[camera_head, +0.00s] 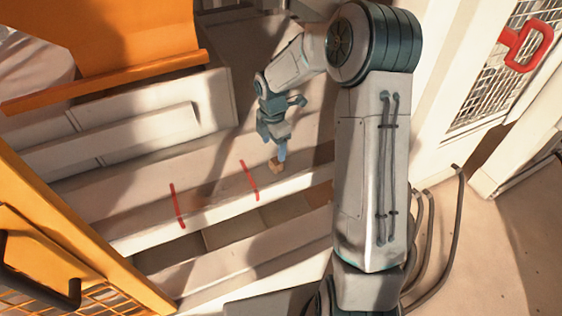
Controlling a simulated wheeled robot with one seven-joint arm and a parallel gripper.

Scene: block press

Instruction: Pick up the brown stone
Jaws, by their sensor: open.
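The brown stone (276,165) is a small block lying on the pale flat surface near the middle of the view, right of the red lines. My gripper (281,152) points down directly above it, with the fingertips at or just over the stone's top. The jaws are open, though the fingers look close together from this angle. I cannot tell whether a finger touches the stone or stands beside it.
Two red lines (249,180) (177,205) cross the surface and its front edge. An orange machine part (120,45) overhangs at upper left. A yellow frame (75,235) stands at lower left. A mesh panel with a red handle (525,46) is at upper right.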

